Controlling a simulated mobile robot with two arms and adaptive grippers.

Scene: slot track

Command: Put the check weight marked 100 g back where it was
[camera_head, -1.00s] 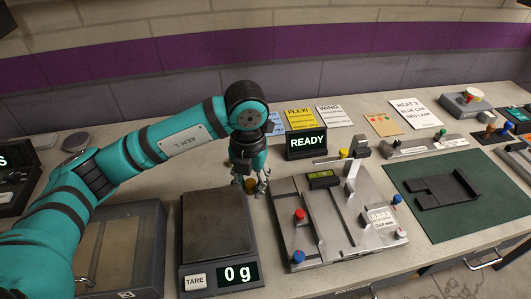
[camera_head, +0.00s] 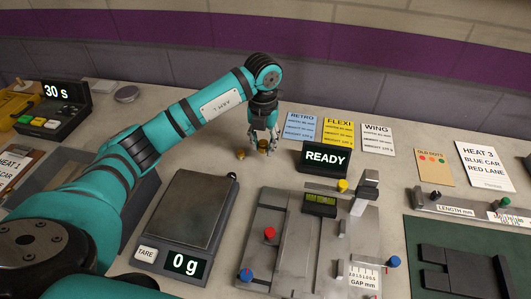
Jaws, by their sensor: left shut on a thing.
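My left gripper (camera_head: 264,139) is behind the scale, pointing down near the bench top, to the left of the READY display. It is shut on a small brass weight (camera_head: 262,146), mostly hidden between the fingers. A second small brass weight (camera_head: 240,154) stands on the bench just left of the gripper. Markings on both weights are too small to read, so I cannot tell which is 100 g. The scale (camera_head: 184,210) has an empty plate and reads 0 g. My right gripper is not in view.
The READY display (camera_head: 325,158) and a grey gauge fixture (camera_head: 280,235) with coloured knobs stand to the right. Cards, including the blue RETRO card (camera_head: 300,128), lie behind. A 30 s timer (camera_head: 52,110) is at far left. Bench is clear left of the weights.

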